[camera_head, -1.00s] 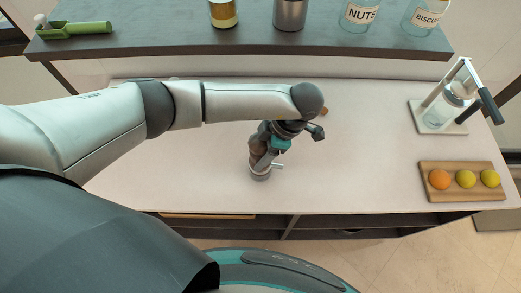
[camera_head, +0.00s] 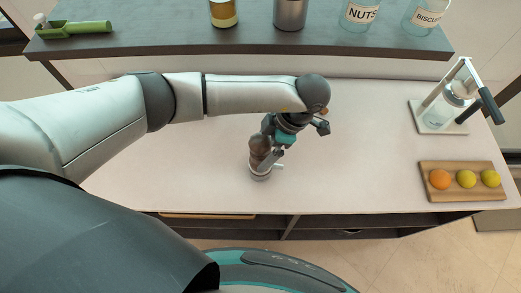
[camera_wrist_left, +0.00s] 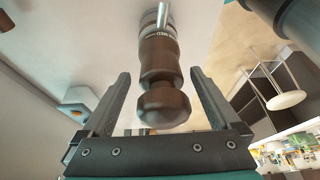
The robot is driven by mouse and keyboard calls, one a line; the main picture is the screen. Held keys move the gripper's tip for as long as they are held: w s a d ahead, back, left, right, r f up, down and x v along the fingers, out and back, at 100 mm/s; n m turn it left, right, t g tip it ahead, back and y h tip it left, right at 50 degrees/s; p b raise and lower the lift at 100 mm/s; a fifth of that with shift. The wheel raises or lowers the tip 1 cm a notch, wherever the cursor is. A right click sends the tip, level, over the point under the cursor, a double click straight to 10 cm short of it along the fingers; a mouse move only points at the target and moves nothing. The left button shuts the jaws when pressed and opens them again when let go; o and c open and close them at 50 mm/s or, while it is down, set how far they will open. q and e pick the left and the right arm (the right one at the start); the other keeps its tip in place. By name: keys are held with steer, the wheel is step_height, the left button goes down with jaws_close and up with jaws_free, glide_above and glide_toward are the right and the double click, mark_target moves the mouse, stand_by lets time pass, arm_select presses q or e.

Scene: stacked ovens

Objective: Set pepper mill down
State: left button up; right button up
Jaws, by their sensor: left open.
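The pepper mill, brown wood with a silvery metal base and a small side handle, stands upright on the pale counter in the head view (camera_head: 259,155). It also shows in the left wrist view (camera_wrist_left: 163,78), between the two fingers with a gap on each side. My left gripper (camera_head: 265,158) is open around the mill; its fingers also show in the left wrist view (camera_wrist_left: 160,95). The fingers do not appear to touch the mill. My right gripper is not in view.
A wooden board (camera_head: 432,192) with an orange and yellow fruits lies at the counter's right. A dark raised shelf (camera_head: 180,42) with jars runs along the back. The counter left of the mill is clear.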

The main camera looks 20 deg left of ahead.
arm_select(q)
steer(key=b+v, duration=0.1)
steer(key=v, duration=0.9)
